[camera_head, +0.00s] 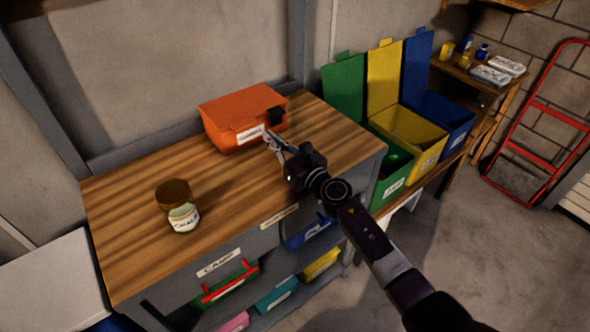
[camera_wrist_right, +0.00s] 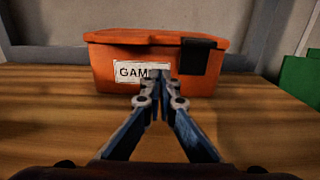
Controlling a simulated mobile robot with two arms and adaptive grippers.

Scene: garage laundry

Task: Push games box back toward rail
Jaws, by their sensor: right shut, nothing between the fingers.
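The orange games box (camera_head: 226,118) sits on the wooden bench top near the back, by the grey rail (camera_head: 135,153) along the wall. In the right wrist view the box (camera_wrist_right: 110,72) shows a white label reading "GAM", partly covered by my fingers, and a black latch. My right gripper (camera_head: 268,138) is shut and empty, with its fingertips at the front of the box by the label. In the wrist view the fingertips (camera_wrist_right: 158,76) overlap the box's front face; whether they touch it I cannot tell. My left gripper is not in view.
A jar labelled "CHALK" (camera_head: 184,218) with a brown lid stands on the bench top (camera_head: 130,205), left of the box. Green, yellow and blue lidded bins (camera_head: 415,135) stand right of the bench. Drawers and coloured bins are below.

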